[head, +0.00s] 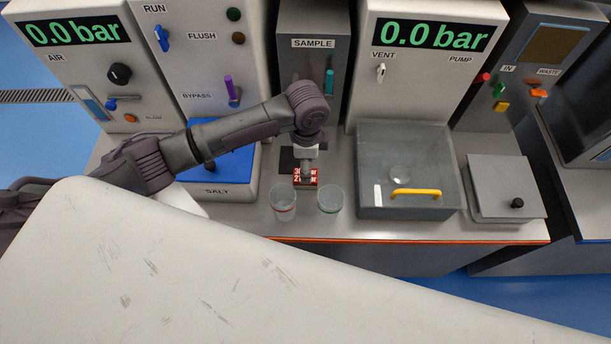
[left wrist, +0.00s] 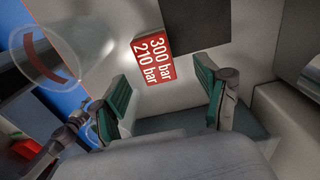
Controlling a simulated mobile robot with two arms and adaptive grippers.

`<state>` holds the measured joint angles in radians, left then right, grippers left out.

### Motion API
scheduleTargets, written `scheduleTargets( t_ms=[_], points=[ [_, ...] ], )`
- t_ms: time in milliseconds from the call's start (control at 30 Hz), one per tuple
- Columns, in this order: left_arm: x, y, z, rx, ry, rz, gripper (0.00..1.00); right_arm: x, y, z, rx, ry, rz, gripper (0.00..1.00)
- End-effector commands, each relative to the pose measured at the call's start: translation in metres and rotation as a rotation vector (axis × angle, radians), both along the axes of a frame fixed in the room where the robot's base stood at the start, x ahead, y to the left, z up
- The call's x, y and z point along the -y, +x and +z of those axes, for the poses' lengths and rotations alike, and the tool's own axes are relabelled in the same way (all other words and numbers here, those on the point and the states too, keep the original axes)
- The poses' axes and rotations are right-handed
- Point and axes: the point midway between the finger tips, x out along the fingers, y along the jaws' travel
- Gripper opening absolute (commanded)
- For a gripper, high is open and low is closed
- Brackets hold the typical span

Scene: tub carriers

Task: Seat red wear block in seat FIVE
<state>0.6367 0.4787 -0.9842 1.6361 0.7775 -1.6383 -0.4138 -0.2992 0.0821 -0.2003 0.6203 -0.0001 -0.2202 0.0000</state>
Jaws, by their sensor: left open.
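I see no red wear block and no seat marked FIVE in either view. A red plate lettered 300 bar and 210 bar (head: 298,180) lies on the grey bench, and it also shows in the left wrist view (left wrist: 154,60). My left gripper (head: 306,174) points down over this plate and partly covers it in the head view. In the left wrist view, the green-padded fingers of my left gripper (left wrist: 164,82) are wide apart, with nothing between them. My right gripper is in neither view.
Two clear cups (head: 283,204) (head: 330,200) stand just in front of the plate. Right of them are a clear bin with a yellow handle (head: 380,208) and a grey lidded box (head: 505,185). Panels line the back. A large pale scuffed surface (head: 200,280) covers the foreground.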

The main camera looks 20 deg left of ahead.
Motion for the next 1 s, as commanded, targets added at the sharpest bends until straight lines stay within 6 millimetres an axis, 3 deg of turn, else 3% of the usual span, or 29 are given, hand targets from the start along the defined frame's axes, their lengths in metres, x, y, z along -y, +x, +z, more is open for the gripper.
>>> scheduleTargets(
  t_ms=[400,667,1000],
  points=[
    [0.0,-0.006,-0.049,-0.001,0.001,0.001,0.75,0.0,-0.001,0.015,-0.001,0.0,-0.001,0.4],
    [0.0,-0.006,-0.053,0.001,-0.001,0.0,0.75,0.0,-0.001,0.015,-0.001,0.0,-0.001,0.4],
    [0.0,-0.006,-0.053,0.0,0.0,0.001,0.22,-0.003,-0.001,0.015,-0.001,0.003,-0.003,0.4]
  ],
)
